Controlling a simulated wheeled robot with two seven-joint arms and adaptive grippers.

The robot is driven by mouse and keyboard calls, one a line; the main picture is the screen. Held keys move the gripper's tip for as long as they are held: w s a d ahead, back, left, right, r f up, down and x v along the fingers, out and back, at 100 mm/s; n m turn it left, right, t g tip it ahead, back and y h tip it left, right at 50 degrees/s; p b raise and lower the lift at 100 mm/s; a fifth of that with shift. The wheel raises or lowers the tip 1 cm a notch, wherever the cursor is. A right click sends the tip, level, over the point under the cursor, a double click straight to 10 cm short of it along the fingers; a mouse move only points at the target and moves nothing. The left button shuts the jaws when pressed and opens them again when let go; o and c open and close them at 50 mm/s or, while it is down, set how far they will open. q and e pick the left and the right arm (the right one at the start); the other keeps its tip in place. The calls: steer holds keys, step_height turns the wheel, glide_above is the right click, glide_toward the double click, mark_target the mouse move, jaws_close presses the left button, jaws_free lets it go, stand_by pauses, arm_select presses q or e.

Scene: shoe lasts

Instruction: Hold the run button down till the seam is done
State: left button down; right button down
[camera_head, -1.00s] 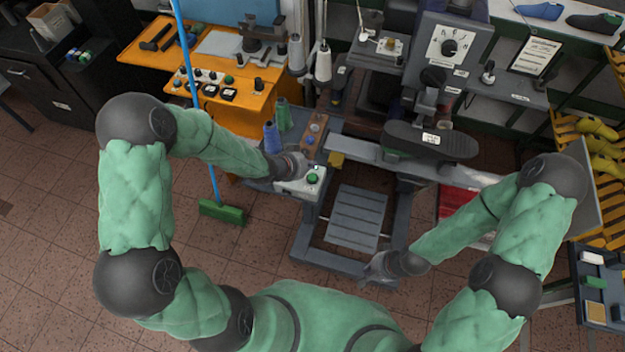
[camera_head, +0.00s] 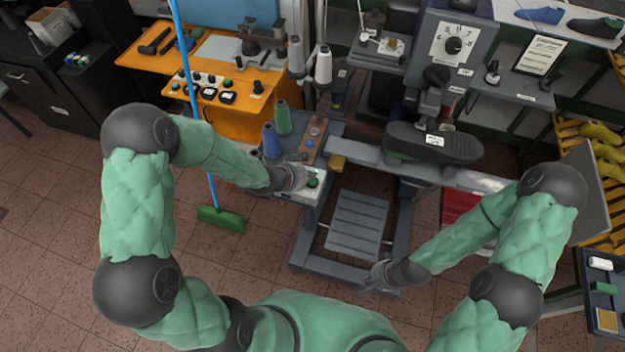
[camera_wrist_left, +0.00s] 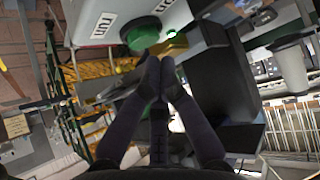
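The green run button (camera_head: 312,183) sits on a light control box (camera_head: 311,194) at the left end of the sewing machine's stand. In the left wrist view the button (camera_wrist_left: 140,32) is beside the "run" label (camera_wrist_left: 103,26), and a small bright green light (camera_wrist_left: 171,33) shows next to it. My left gripper (camera_head: 303,178) is at the button's left side; its fingertips (camera_wrist_left: 160,65) meet, empty, close to the button. I cannot tell whether they touch it. My right gripper (camera_head: 374,279) hangs low before the stand; its fingers are too small to judge.
A dark sole (camera_head: 433,142) rests on the machine arm, below a dial (camera_head: 453,45). Blue (camera_head: 271,140) and green (camera_head: 283,118) thread cones stand behind the control box. A blue-handled broom (camera_head: 220,218) stands left of it. An orange bench (camera_head: 215,110) is behind.

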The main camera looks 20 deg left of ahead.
arm_select(q)
steer(key=shift+f, duration=0.1)
stand_by(0.7)
steer(key=shift+f+b, duration=0.35)
steer(key=shift+b, duration=0.05)
